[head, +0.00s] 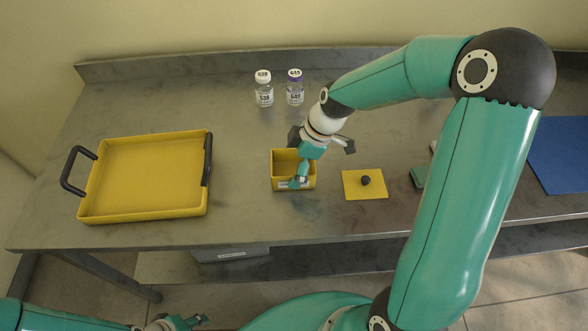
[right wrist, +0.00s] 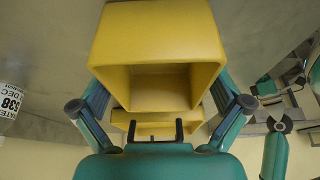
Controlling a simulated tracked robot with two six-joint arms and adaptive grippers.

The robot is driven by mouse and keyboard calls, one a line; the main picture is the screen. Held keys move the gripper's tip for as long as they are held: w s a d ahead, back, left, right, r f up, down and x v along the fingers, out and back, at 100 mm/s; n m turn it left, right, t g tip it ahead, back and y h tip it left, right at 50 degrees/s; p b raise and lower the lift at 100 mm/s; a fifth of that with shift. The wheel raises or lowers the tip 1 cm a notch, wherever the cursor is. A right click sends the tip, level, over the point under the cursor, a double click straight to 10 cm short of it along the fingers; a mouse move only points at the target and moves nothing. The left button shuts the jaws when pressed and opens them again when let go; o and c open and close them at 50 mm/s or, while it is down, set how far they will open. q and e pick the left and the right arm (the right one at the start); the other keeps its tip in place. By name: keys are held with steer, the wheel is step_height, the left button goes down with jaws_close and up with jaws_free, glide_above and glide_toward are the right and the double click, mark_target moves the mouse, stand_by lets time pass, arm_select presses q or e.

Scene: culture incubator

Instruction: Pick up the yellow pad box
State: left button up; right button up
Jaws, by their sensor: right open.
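The yellow pad box (head: 280,158) is a small open-topped box with a pale label on its front, standing on the grey table. My right gripper (head: 303,178) is over it and hides part of its inside and front. In the right wrist view the yellow box (right wrist: 155,40) fills the upper middle with its hollow inside showing. The right gripper (right wrist: 160,104) is open there, with one finger on each side of the box; I cannot tell whether they touch it. My left gripper (head: 182,322) is low at the bottom left, away from the table top, and its jaws are unclear.
A yellow tray (head: 145,212) with black handles lies to the left. Two labelled vials, white-capped (head: 264,92) and purple-capped (head: 295,90), stand behind the box. A yellow pad with a dark knob (head: 352,190), a green item (head: 419,177) and a blue mat (head: 562,155) lie right.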

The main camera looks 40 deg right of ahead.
steer(key=c, duration=0.9)
steer(key=shift+c, duration=0.2)
steer(key=shift+r, duration=0.1)
